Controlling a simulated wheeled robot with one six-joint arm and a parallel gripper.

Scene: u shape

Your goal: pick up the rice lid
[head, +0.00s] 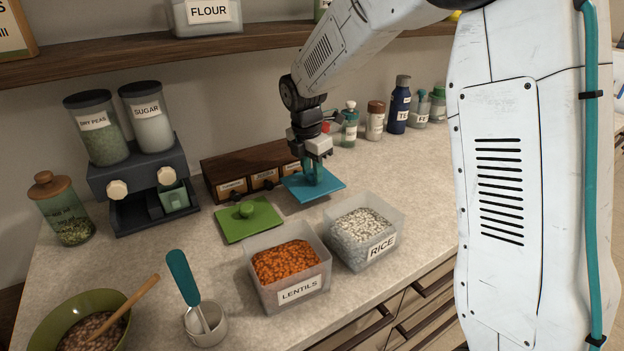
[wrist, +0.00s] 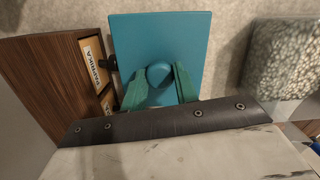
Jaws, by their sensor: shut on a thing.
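The blue lid (head: 325,186) is at my gripper (head: 314,174), behind the open rice tub (head: 366,236). In the wrist view the blue lid (wrist: 190,50) lies below the green fingers, and my gripper (wrist: 160,80) is shut on its round knob (wrist: 159,74). I cannot tell whether the lid touches the counter. The rice tub also shows at the right of the wrist view (wrist: 284,62). A green lid (head: 262,222) with a green knob lies on the counter to the left, behind the lentils tub (head: 291,275).
A wooden drawer box (head: 240,165) stands close by on the left of the blue lid; it also shows in the wrist view (wrist: 40,70). Several bottles (head: 376,120) stand along the wall. A canister dispenser (head: 135,180), a green bowl (head: 50,315) and a scoop cup (head: 206,325) stand left.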

